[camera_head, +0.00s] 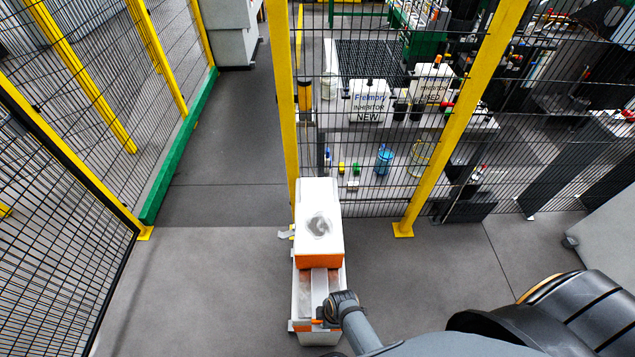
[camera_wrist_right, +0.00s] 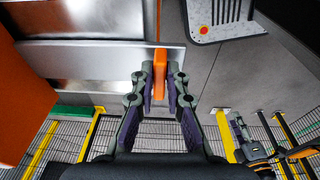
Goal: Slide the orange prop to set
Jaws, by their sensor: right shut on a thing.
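The orange prop (camera_wrist_right: 160,62) is a narrow upright bar in front of a metal rail in the right wrist view. My right gripper (camera_wrist_right: 157,82) is shut on it, with one finger on each side. In the head view a small orange piece (camera_head: 317,322) shows at the near end of a white and orange unit with a grey rail (camera_head: 319,283). My right arm reaches there from the lower right, and its wrist hides most of the grip.
A white box with an orange front (camera_head: 319,215) tops the far part of the unit. Mesh fencing with yellow posts (camera_head: 284,100) stands behind and at the left. Grey floor (camera_head: 215,280) is clear left of the unit. A light panel with a red button (camera_wrist_right: 204,30) shows at the upper right.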

